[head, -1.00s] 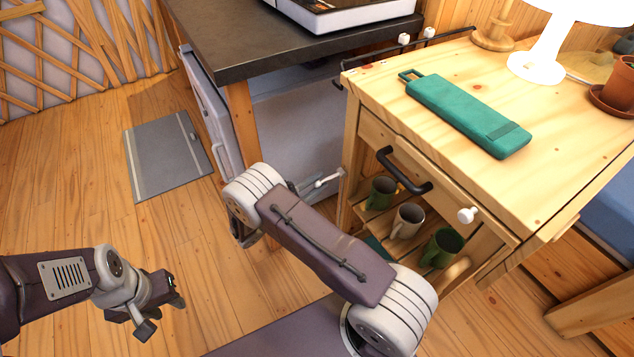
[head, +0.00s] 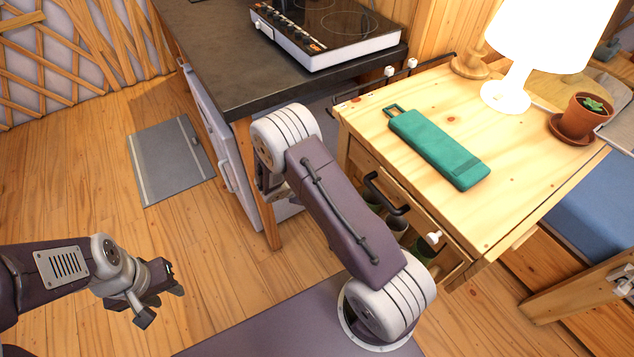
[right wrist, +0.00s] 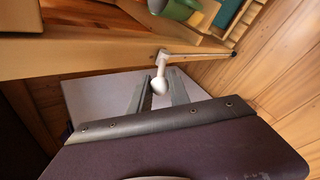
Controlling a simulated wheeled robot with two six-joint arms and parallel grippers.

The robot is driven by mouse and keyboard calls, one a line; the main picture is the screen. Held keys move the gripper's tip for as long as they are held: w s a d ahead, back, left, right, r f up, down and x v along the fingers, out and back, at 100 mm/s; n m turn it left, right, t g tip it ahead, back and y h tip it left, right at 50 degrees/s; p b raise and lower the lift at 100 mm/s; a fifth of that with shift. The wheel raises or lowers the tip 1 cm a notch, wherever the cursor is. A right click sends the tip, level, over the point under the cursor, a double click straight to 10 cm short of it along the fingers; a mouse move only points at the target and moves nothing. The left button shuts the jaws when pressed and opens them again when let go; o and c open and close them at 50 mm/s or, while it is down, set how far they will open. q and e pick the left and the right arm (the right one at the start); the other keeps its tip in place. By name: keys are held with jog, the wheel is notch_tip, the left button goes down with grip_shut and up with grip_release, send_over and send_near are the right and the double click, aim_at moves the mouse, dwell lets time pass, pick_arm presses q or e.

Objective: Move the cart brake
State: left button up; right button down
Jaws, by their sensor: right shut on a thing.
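The wooden cart (head: 480,225) stands at the right in the head view. Its brake, a pale lever with a rounded white knob (right wrist: 160,84), shows in the right wrist view below the cart's lower edge. My right gripper (right wrist: 158,95) has a finger on each side of the knob and is shut on it. In the head view my right arm hides the brake and that gripper. My left gripper (head: 162,304) is empty, fingers apart, above the floor at the lower left.
A green case (head: 437,148), a lamp (head: 515,85) and a potted plant (head: 580,118) are on the cart top. A dark counter (head: 225,70) with a hob (head: 330,35) stands beside the cart. A grey mat (head: 170,163) lies on the open floor at left.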

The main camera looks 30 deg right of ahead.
jog(key=shift+d+r+y, duration=0.35)
jog(key=shift+y, duration=0.25)
jog(key=c, duration=1.2)
grip_release()
jog(key=p+v, duration=0.2)
jog(key=v, duration=0.7)
jog(key=shift+p, duration=0.35)
jog(key=shift+d, duration=0.1)
